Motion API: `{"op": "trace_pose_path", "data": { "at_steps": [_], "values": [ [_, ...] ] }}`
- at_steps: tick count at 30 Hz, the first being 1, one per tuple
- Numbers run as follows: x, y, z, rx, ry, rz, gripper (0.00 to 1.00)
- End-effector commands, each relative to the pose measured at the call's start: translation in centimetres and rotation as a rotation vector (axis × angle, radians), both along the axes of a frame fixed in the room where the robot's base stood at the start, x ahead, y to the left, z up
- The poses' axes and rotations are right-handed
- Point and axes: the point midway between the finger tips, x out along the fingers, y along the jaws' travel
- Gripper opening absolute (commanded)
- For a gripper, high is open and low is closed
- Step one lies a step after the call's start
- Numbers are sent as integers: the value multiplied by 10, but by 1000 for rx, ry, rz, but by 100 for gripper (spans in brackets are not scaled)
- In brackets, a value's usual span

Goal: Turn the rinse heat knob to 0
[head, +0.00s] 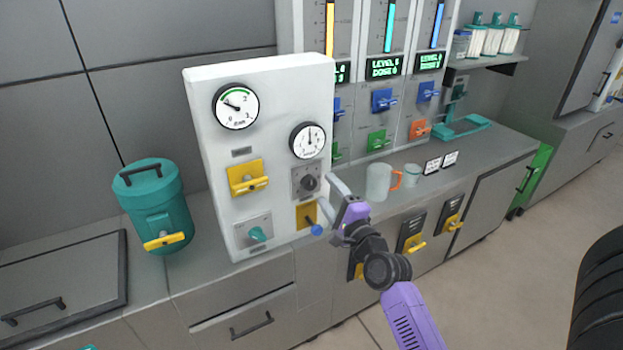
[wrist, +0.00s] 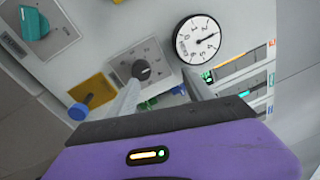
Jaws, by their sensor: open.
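A dark round knob (head: 309,183) sits on a grey dial plate on the white control panel (head: 205,140), below the right gauge. It also shows in the wrist view (wrist: 141,69), with small marks around it. A teal knob (head: 258,233) sits on another plate at lower left, also seen in the wrist view (wrist: 35,22). The labels are too small to read, so I cannot tell which knob is rinse heat. My gripper (head: 328,192) is open and empty, close in front of the dark knob. In the wrist view its fingers (wrist: 160,80) point toward the panel, the left fingertip near that knob.
A blue-tipped lever (head: 316,230) on a yellow plate is just below my gripper. A yellow handle (head: 248,178) and two gauges are on the panel. A teal canister (head: 153,205) stands left.

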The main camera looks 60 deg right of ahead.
Motion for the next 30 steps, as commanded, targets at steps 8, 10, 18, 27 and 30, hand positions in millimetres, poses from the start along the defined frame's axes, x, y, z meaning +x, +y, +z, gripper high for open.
{"op": "trace_pose_path", "data": {
  "at_steps": [8,10,18,27,30],
  "values": [
    [7,-3,-30,443,-228,68,60],
    [8,-2,-31,479,-248,73,60],
    [26,-13,-31,499,-263,75,60],
    [58,-36,-31,496,-261,73,60],
    [66,-41,-31,495,-261,73,60]
  ]
}}
